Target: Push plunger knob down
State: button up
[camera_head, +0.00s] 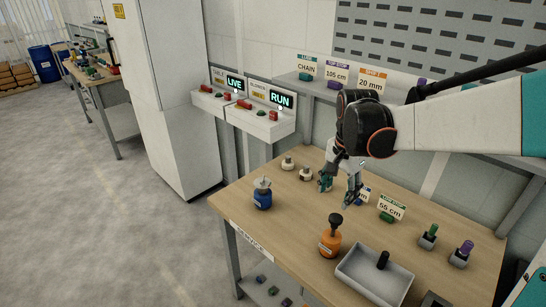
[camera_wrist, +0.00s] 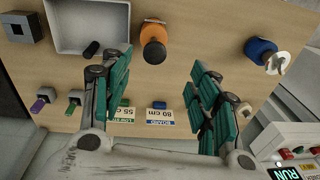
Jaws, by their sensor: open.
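An orange bottle (camera_head: 329,242) with a black plunger knob (camera_head: 336,219) stands upright on the workbench. In the wrist view the orange bottle (camera_wrist: 154,33) and its black knob (camera_wrist: 153,54) are at the top middle. A blue bottle (camera_head: 262,200) with a pale top (camera_head: 262,183) stands to its left; it also shows at the right of the wrist view (camera_wrist: 260,48). My gripper (camera_head: 337,192) is open and empty above the bench, behind the orange bottle and apart from it. In the wrist view its green-padded fingers (camera_wrist: 158,72) are spread wide.
A grey tray (camera_head: 345,272) with a black cylinder (camera_head: 383,259) sits right of the orange bottle. Green-topped (camera_head: 429,236) and purple-topped (camera_head: 461,253) blocks stand at the right. Label cards (camera_head: 391,208) stand near my gripper. Two small pale pieces (camera_head: 306,174) lie at the back left.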

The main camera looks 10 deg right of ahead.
aim_at(336, 217)
jog(key=f, duration=0.4)
jog(key=w+d+f+m+b, duration=0.1)
jog(key=f, duration=0.4)
jog(key=w+d+f+m+g, duration=0.1)
jog(key=f, duration=0.4)
jog(key=shift+d, duration=0.1)
